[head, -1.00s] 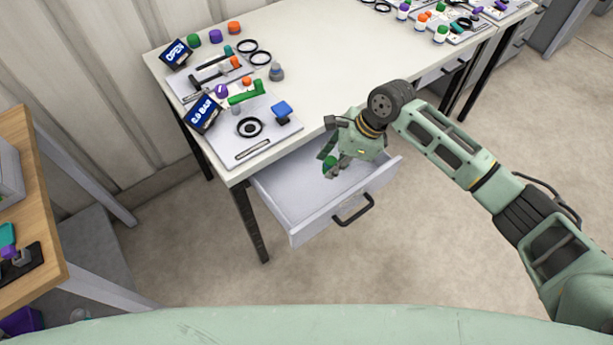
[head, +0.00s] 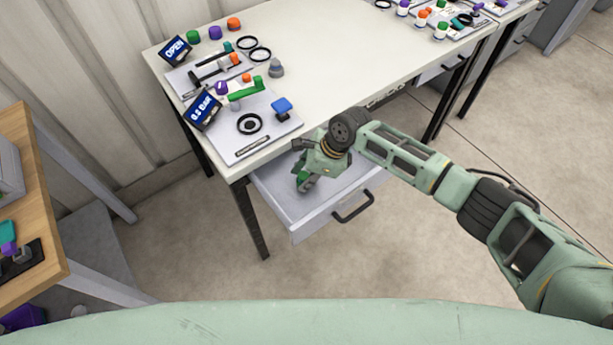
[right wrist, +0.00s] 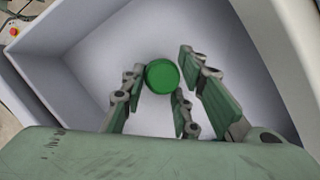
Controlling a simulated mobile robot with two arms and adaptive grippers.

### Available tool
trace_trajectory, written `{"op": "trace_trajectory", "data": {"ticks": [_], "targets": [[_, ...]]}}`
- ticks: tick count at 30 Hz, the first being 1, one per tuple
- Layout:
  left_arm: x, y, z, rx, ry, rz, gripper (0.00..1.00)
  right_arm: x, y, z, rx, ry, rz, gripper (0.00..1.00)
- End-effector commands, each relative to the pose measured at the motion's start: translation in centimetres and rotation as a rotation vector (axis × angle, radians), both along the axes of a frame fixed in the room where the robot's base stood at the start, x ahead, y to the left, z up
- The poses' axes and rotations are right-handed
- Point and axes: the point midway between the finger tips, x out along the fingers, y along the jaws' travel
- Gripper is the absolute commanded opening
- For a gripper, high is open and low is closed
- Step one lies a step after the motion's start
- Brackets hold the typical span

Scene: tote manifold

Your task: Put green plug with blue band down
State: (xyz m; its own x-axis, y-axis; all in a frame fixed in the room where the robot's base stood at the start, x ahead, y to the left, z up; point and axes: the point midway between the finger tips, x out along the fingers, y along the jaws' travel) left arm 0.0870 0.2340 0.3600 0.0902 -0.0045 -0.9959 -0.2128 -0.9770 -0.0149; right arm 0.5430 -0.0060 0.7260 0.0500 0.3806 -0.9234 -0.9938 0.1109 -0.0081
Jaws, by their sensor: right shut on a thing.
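The green plug (right wrist: 162,76) shows its round green end between the fingers of my right gripper (right wrist: 165,100) in the right wrist view. My right gripper is shut on it. I cannot make out a blue band on it from here. In the head view my right gripper (head: 305,186) is over the left part of the open drawer (head: 310,229), with the plug mostly hidden by the fingers. I cannot tell whether the plug touches the drawer floor. The drawer's pale inside also fills much of the right wrist view (right wrist: 222,40). My left gripper is out of view.
The white table (head: 330,60) stands above the drawer, its front edge close to my right arm. On it are a board (head: 262,150) with a black ring and blue knob, a small display (head: 203,110), and several coloured caps. The drawer floor around the gripper looks clear.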

Motion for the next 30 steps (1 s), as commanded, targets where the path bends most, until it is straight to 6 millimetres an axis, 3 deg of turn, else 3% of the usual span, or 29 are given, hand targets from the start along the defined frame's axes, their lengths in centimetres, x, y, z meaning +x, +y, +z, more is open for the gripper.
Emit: {"op": "trace_trajectory", "data": {"ticks": [15,16,18,22,30], "targets": [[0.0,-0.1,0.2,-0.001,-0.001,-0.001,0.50,0.0,0.0,-1.2,0.001,-0.001,0.000,0.02],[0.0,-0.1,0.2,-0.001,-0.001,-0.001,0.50,0.0,0.0,-1.2,0.000,0.000,0.000,0.29],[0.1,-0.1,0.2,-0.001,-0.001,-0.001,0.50,0.0,0.0,-1.2,0.000,0.000,0.000,0.35],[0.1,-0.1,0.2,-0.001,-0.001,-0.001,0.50,0.0,0.0,-1.2,0.000,0.000,0.000,0.46],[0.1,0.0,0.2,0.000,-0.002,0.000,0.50,0.0,0.0,-1.2,0.000,0.000,0.000,0.47]]}}
